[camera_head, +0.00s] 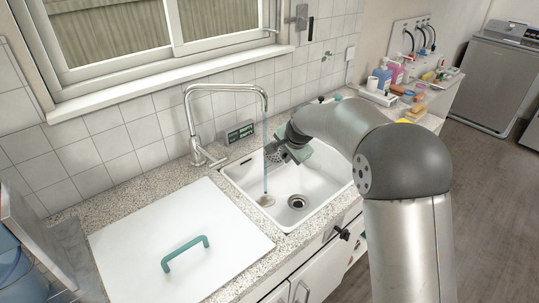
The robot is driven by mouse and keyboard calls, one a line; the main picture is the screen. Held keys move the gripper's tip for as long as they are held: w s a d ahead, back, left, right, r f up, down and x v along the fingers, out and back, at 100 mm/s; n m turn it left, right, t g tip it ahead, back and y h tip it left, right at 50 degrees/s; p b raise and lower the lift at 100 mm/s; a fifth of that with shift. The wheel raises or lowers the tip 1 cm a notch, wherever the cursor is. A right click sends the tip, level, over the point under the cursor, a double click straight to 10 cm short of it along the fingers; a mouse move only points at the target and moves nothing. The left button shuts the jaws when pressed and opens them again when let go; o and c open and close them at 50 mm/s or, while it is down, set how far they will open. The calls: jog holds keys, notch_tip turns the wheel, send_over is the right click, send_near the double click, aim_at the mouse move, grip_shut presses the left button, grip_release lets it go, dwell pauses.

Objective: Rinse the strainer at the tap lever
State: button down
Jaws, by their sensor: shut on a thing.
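The chrome tap (191,125) stands behind the sink at its left, with its lever (214,161) low at the base. A thin stream of water (265,150) falls from the spout to the sink floor. My gripper (278,154) is over the back of the white sink (315,172), just right of the stream. It is shut on a small dark, perforated piece that looks like the strainer (274,157). I cannot tell whether the stream touches it. The gripper and my arm hide part of it.
The round drain (297,202) and a brownish spot (266,200) show on the sink floor. A white board with a green handle (186,252) covers the counter at left. A small display (239,132) stands behind the sink. Bottles (382,77) and sponges crowd the right counter.

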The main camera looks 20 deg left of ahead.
jog(key=s+d+b, duration=0.1)
jog(key=s, duration=0.1)
jog(key=s+d+b, duration=0.1)
jog(key=s+d, duration=0.1)
jog(key=shift+s+d+b, duration=0.1)
jog(key=shift+d+b, duration=0.2)
jog(key=shift+b, duration=0.05)
dwell(1.2)
jog(key=s+d+r, duration=0.3)
jog(key=r, duration=0.1)
jog(key=shift+s+d, duration=0.15)
jog(key=shift+s, duration=0.25)
dwell(0.5)
